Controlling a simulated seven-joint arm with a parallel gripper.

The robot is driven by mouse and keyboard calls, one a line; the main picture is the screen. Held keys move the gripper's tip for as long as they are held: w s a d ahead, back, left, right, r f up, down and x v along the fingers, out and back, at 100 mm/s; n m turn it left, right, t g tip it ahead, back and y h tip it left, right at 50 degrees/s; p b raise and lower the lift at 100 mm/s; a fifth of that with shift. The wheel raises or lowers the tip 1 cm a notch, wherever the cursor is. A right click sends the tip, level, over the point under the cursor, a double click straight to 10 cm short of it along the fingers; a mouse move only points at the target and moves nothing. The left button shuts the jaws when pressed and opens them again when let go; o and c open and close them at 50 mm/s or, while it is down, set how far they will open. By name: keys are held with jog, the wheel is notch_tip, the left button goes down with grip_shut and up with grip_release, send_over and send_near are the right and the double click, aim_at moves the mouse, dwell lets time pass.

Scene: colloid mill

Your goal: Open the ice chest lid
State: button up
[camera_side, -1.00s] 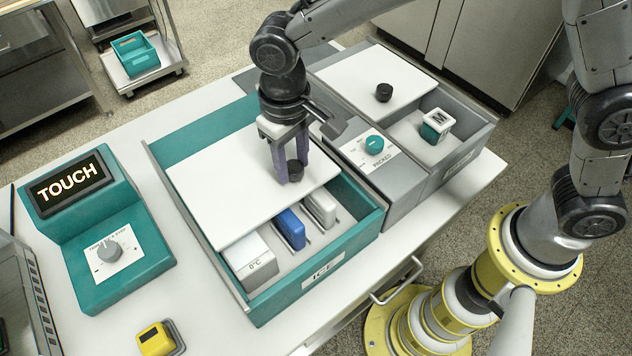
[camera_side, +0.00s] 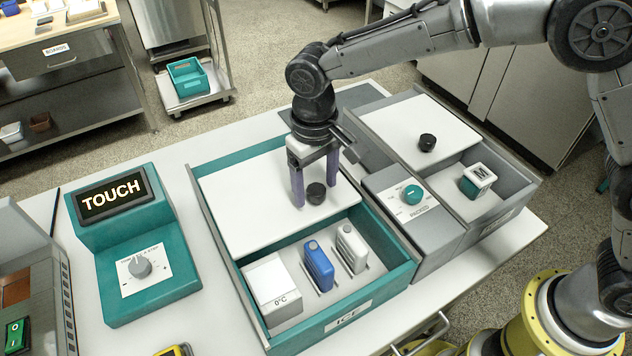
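The ice chest is a teal box labelled ICE (camera_side: 348,316), with its white lid (camera_side: 245,205) lying over the back part. The front part is uncovered and shows a white 0°C block (camera_side: 272,288), a blue bottle (camera_side: 318,266) and a white bottle (camera_side: 352,247). A black knob (camera_side: 316,193) stands on the lid near its front edge. My gripper (camera_side: 316,195) points down over the lid, its purple fingers apart. The fingers are at the left and right of the knob; I cannot tell whether they touch it.
A grey chest with its own white lid (camera_side: 405,128), black knob (camera_side: 427,142), a teal dial (camera_side: 412,195) and an M block (camera_side: 477,180) adjoins on the right. A teal TOUCH unit (camera_side: 130,250) with a dial stands left. Bare white table lies between.

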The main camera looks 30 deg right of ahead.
notch_tip(320, 180, up, 14)
jog(key=shift+a, duration=0.15)
dwell(0.6)
jog(key=shift+f, duration=0.1)
